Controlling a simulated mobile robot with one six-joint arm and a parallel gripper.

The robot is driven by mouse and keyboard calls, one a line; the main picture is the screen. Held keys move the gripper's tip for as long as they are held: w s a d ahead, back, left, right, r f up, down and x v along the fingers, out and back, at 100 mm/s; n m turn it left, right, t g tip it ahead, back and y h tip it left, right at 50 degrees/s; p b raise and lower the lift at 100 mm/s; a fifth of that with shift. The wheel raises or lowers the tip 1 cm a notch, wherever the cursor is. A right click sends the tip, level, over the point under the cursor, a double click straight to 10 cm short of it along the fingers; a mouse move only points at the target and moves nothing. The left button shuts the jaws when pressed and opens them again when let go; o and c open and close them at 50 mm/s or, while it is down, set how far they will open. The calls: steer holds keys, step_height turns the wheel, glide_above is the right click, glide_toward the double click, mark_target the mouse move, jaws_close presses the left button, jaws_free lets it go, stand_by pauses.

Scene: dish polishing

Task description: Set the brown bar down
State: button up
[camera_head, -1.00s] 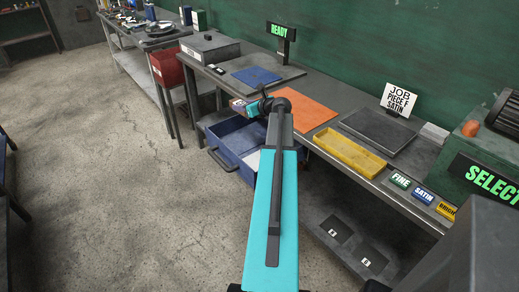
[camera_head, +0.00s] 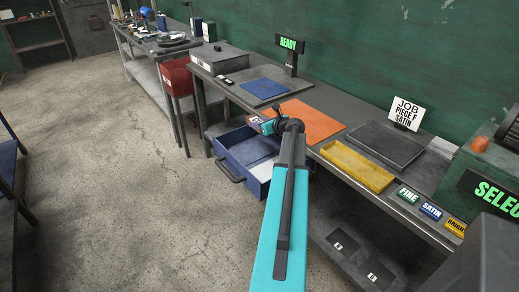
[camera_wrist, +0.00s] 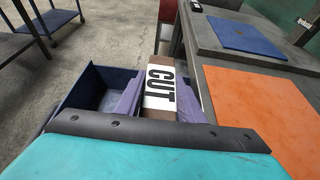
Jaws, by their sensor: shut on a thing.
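The brown bar (camera_wrist: 159,82) bears a white label reading CUT and is held between the purple fingers of my gripper (camera_wrist: 161,98) in the wrist view. My gripper is shut on it. In the head view, my gripper (camera_head: 262,122) is at the bench's front edge, near the open blue drawer and the orange mat. The bar is too small there to make out well. In the wrist view the bar appears over or beside the blue drawer (camera_wrist: 72,92); its height above it is unclear.
The blue drawer (camera_head: 262,180) stands open below the bench. A READY sign (camera_head: 289,44) stands behind.

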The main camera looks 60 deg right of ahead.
glide_above(259, 152)
step_height(259, 152, down, 10)
steer(key=shift+w+r+p, duration=0.1)
steer(key=shift+r+p, duration=0.1)
steer(key=shift+p, duration=0.25)
steer(key=shift+f+p, duration=0.3)
steer(key=shift+f, duration=1.95)
steer(key=o, duration=1.3)
steer(key=shift+f, duration=0.1)
steer(key=shift+b+v, duration=0.95)
steer(key=shift+v, duration=2.85)
